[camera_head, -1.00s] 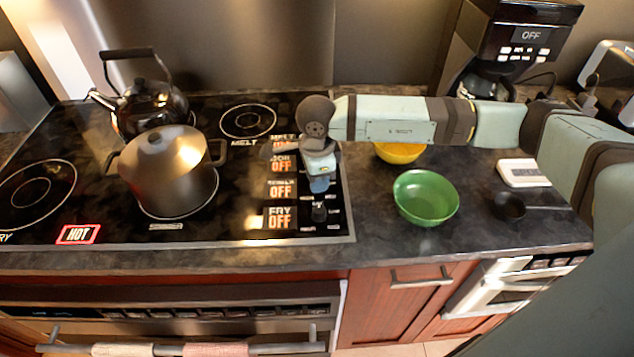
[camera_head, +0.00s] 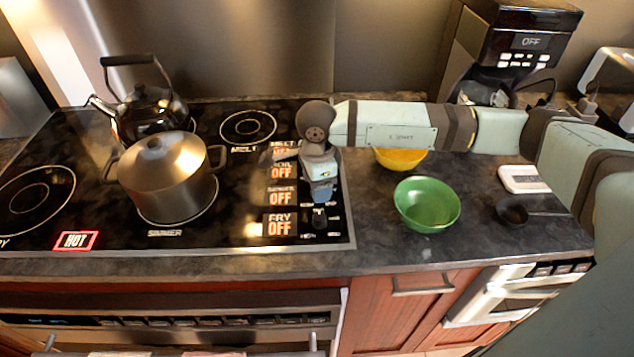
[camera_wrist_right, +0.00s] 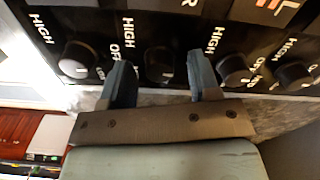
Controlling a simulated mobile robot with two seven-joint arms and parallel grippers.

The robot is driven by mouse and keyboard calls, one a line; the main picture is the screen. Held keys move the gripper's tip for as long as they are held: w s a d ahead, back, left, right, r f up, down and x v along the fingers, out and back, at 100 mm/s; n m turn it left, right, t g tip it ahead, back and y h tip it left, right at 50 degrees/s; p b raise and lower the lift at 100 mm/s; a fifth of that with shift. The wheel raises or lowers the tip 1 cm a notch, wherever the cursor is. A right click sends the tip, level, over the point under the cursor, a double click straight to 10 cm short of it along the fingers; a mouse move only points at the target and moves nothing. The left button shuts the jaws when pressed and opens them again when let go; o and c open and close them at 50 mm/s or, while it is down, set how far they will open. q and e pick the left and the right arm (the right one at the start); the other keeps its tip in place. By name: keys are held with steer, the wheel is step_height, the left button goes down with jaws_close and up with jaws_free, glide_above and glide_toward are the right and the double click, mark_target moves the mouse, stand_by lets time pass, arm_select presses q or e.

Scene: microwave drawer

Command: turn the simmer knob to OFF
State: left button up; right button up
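The simmer knob (camera_wrist_right: 158,65) is a dark round knob, second from the left in the row in the right wrist view. My right gripper (camera_wrist_right: 162,78) is open, with one blue-grey finger on each side of this knob and a visible gap to it. In the head view my right gripper (camera_head: 322,192) points down over the knob column and hides the simmer knob. The simmer display (camera_head: 281,195) beside it reads OFF in orange. The knob's pointer direction is too dark to tell. My left gripper is not in view.
Neighbouring knobs (camera_wrist_right: 78,58) and (camera_wrist_right: 235,68) flank the fingers closely. A grey pot (camera_head: 168,180) and a black kettle (camera_head: 150,108) stand on the cooktop. A lit HOT sign (camera_head: 76,240) is at the front. A green bowl (camera_head: 427,205) and yellow bowl (camera_head: 400,160) sit right of it.

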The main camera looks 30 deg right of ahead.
steer(key=shift+r, duration=0.1)
step_height(320, 180, up, 14)
steer(key=shift+f+b, duration=0.2)
steer(key=shift+b, duration=0.15)
stand_by(0.5)
